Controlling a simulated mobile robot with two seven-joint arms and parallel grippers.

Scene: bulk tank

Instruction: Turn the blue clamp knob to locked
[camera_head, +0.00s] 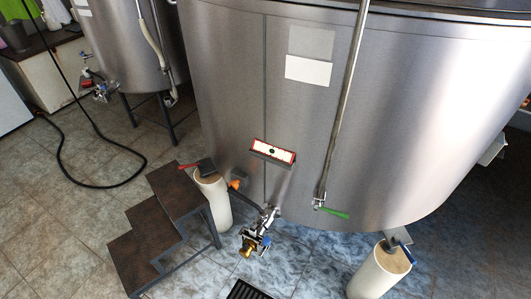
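A small blue part (267,241), which looks like the blue clamp knob, sits on the metal outlet valve (259,230) low on the front of the large steel tank (225,80). The valve slants down and left from the tank wall and ends in a brass-coloured fitting (246,250). The knob is too small to tell whether it is locked. Neither of my grippers is in view.
Dark steps (140,243) stand left of the valve beside a cream pillar (212,200). Another pillar (376,275) stands at lower right. A pipe with a green handle (335,213) hangs right of the valve. A floor grate (248,291) lies below. A hose (95,186) crosses the left floor.

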